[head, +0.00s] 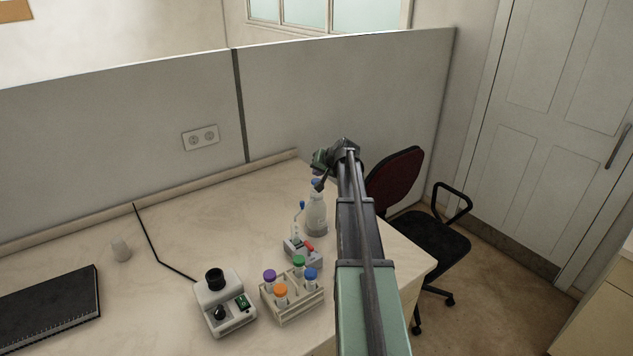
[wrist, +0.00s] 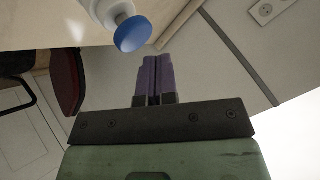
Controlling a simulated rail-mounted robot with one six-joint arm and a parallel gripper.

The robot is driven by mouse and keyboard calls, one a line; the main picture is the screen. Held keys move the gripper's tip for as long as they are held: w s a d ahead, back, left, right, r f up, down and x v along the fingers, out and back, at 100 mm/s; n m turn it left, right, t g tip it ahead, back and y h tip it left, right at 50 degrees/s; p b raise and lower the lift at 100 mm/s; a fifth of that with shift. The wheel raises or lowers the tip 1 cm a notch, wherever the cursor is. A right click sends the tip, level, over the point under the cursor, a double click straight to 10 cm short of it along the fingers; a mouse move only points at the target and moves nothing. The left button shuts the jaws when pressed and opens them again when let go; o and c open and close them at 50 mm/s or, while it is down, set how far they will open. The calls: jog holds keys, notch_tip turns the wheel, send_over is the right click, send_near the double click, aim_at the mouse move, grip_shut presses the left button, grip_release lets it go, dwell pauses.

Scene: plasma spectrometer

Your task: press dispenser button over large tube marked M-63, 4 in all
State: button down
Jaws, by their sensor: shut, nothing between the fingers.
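The dispenser (head: 317,217) is a white bottle near the far right part of the bench, with a blue button (head: 316,184) on top. In the wrist view the blue button (wrist: 132,34) shows close by, left of the fingertips and apart from them in the picture. My gripper (head: 321,181) is at the height of the bottle's top, by the button. In the wrist view my gripper (wrist: 152,58) has its purple fingers together, with nothing between them. A small grey rack (head: 302,251) stands in front of the bottle, with a red-capped tube lying on it. No M-63 marking is readable.
A wooden rack (head: 292,312) holds tubes with purple, green, orange and blue caps. A mixer (head: 224,303) with a black cup stands left of it. A black notebook (head: 45,307) lies far left. A partition (head: 120,150) closes the back; a chair (head: 425,235) stands right.

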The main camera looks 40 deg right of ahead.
jog(key=shift+f+b, duration=0.35)
jog(key=shift+f, duration=0.05)
jog(key=shift+f+b, duration=0.8)
dwell(0.6)
jog(key=shift+r, duration=0.1)
jog(key=shift+r+p, duration=1.15)
jog(key=shift+p, duration=0.05)
notch_tip(320, 180, up, 5)
jog(key=p, duration=0.5)
dwell(2.2)
notch_tip(320, 180, up, 4)
jog(key=p, duration=0.5)
send_over(318, 180)
jog(key=shift+f+b, duration=0.15)
jog(key=shift+b, duration=0.45)
